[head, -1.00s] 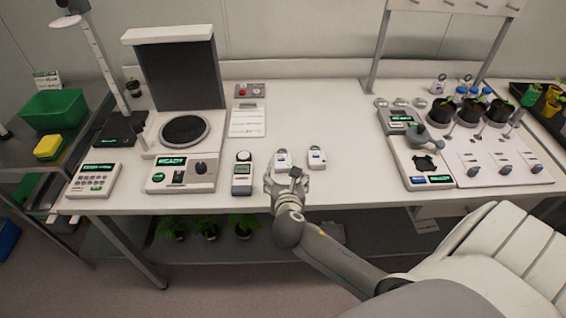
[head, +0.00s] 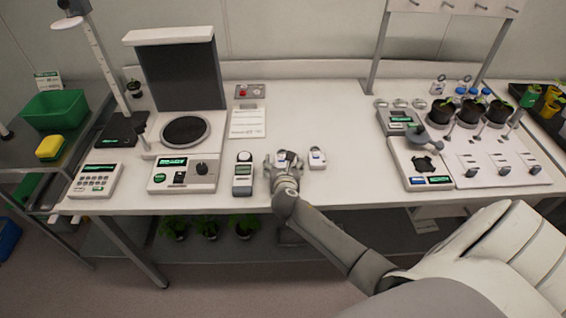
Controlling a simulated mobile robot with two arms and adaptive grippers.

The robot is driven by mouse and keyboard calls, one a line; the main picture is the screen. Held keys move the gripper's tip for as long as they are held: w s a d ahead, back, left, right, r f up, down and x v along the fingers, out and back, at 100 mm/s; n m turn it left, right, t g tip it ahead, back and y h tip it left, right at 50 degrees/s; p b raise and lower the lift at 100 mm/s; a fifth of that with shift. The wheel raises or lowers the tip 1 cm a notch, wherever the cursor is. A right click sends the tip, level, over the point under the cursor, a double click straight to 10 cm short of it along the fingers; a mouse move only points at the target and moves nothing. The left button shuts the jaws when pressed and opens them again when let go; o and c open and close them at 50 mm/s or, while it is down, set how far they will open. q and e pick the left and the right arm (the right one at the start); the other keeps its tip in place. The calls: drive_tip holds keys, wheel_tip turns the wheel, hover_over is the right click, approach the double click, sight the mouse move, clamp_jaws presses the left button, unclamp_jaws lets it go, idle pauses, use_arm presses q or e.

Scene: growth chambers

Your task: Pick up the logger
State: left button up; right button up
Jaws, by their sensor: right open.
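Two small white devices with dark blue marks, which look like loggers, lie near the front of the white bench. The right-hand logger (head: 317,158) is in plain view with nothing touching it. The left-hand logger (head: 283,155) is partly hidden by my right gripper (head: 283,160). My right gripper is open, with its fingers over and around the left-hand logger; I cannot tell whether they touch it. My left gripper is not in view.
A handheld meter (head: 242,178) lies just left of my right gripper. A balance-like instrument (head: 183,173) stands farther left. A white panel with knobs (head: 500,172) and plant pots is on the right. The bench's middle (head: 335,115) is clear.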

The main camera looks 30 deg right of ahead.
drive_tip(key=shift+w+d+f, duration=0.3)
drive_tip(key=shift+w, duration=0.2)
drive_tip(key=c, duration=1.1)
drive_tip(key=shift+r, duration=0.2)
